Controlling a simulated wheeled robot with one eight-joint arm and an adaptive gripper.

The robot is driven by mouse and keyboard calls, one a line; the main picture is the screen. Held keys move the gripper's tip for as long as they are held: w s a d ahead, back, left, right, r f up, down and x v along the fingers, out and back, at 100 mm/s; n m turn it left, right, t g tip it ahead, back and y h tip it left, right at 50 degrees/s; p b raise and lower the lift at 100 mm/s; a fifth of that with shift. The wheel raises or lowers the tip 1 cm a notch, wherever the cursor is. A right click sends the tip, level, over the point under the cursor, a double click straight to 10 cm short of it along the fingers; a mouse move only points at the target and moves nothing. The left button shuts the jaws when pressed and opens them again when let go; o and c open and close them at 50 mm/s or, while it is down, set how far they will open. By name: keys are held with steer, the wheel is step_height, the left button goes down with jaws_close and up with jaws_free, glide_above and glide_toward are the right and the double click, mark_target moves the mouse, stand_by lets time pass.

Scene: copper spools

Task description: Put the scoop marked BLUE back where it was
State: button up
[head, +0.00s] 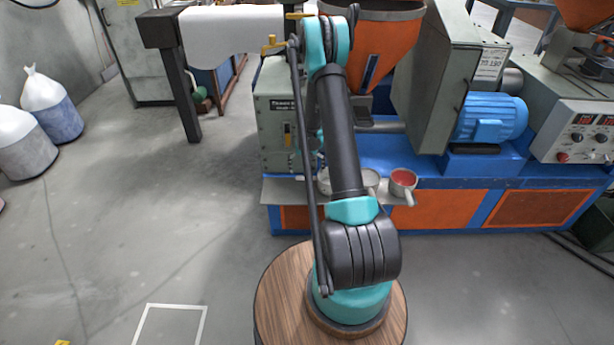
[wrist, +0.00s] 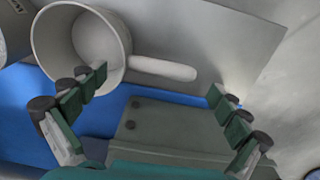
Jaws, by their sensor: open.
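Three round scoops stand on a grey shelf (head: 290,193) at the front of the blue and orange machine in the head view. The right scoop (head: 403,178) has red contents and its handle points toward me. The middle scoop (head: 371,179) and the left scoop (head: 324,181) are partly hidden by my arm. In the wrist view, an empty-looking pale grey scoop (wrist: 98,38) has its handle (wrist: 162,68) reaching across, just beyond the gap between my fingers. My gripper (wrist: 157,84) is open and holds nothing. No BLUE mark is readable on any scoop.
The machine carries an orange hopper (head: 385,40) and a blue motor (head: 490,118). A grey post (head: 180,95) stands left of the shelf. Part of another round vessel (wrist: 12,32) shows at the wrist view's left edge.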

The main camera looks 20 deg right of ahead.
steer(key=s+a+r+t, duration=0.1)
steer(key=s+r, duration=0.2)
steer(key=r, duration=0.6)
steer(key=s+a+r, duration=0.2)
steer(key=s+r, duration=0.2)
steer(key=r, duration=0.5)
steer(key=s+a+r+n+t, duration=0.1)
steer(key=s+r, duration=0.1)
steer(key=s, duration=0.7)
steer(key=s+a+r+n+t, duration=0.1)
steer(key=s+a+r, duration=0.1)
steer(key=s, duration=0.7)
steer(key=s+a+r+n+t, duration=0.1)
steer(key=s, duration=0.7)
steer(key=shift+s+a+r, duration=0.25)
steer(key=shift+s+r, duration=0.15)
